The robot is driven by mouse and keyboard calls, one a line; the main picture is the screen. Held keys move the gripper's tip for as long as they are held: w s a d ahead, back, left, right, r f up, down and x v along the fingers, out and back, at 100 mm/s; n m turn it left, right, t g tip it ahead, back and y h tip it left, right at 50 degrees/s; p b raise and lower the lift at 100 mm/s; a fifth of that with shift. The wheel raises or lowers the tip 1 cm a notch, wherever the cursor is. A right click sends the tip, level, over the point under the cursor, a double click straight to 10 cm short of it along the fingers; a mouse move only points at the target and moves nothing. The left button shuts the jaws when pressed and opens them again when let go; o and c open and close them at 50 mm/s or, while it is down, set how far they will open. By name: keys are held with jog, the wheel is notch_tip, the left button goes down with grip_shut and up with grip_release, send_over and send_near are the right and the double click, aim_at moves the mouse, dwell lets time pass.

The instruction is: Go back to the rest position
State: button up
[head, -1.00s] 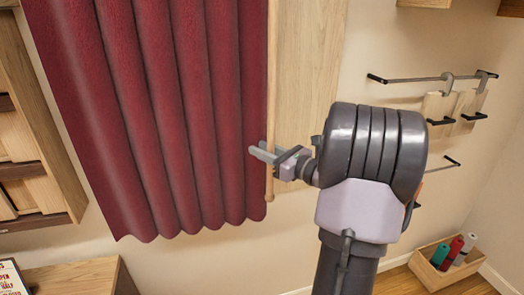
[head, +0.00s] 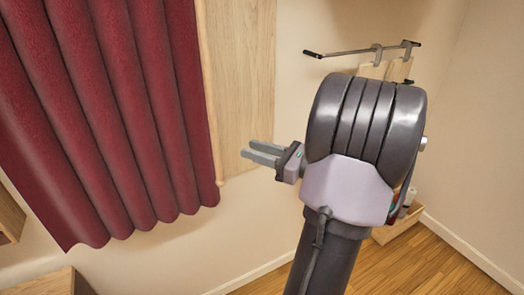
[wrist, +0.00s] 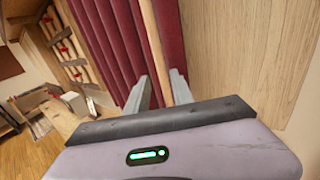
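My gripper (head: 248,152) is in the middle of the head view, fingers pointing left. Its two grey fingers are parallel with a gap between them, and nothing is held. The wooden rod (head: 208,110) hangs at the right edge of the red curtain (head: 110,110), left of the fingertips and apart from them in the head view. In the wrist view the rod (wrist: 165,50) runs between the two fingers (wrist: 158,80) in the line of sight, with the curtain (wrist: 115,50) beyond on the left.
A pale wooden panel (head: 240,80) is on the wall behind my gripper. A wall rail (head: 350,52) with hanging boards is at upper right. A low box (head: 397,232) stands on the wooden floor (head: 450,260), partly hidden by my arm. A wooden surface (head: 45,284) is at lower left.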

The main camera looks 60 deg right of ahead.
jog(key=shift+s, duration=0.95)
